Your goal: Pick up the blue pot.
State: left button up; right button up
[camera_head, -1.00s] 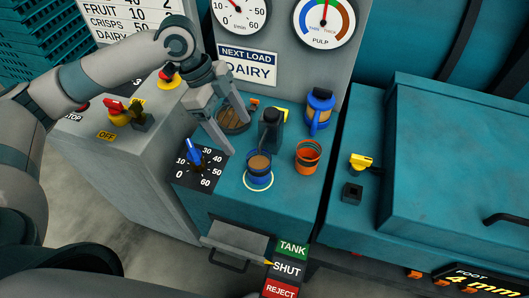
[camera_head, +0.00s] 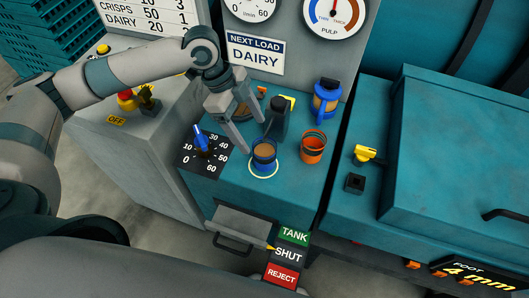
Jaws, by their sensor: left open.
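The blue pot (camera_head: 264,160), with brown contents, stands upright on a pale ring on the teal counter. My left gripper (camera_head: 253,136) reaches in from the left, fingers pointing down. It is open and empty, its fingertips just up and left of the pot in the picture. Whether they touch the pot's rim cannot be told. My right gripper is not in view.
An orange pot (camera_head: 313,148) stands right of the blue pot. A dark bottle-like item (camera_head: 278,121) is close behind it. A blue-handled container (camera_head: 326,98) stands farther back. A dial with a blue pointer (camera_head: 202,143) is at left.

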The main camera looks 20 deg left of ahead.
aim_at(258, 141)
pick_arm(q)
jog(key=p+x, duration=0.1)
jog(key=x, duration=0.4)
jog(key=shift+d+f, duration=0.1)
jog(key=shift+f, duration=0.1)
jog(key=shift+d+f+p, duration=0.15)
jog(key=shift+f+p, duration=0.15)
jog(key=shift+f, duration=0.15)
jog(key=shift+p+x, duration=1.35)
jog(key=shift+x, duration=0.6)
jog(key=shift+d+f, duration=0.15)
jog(key=shift+f, duration=0.5)
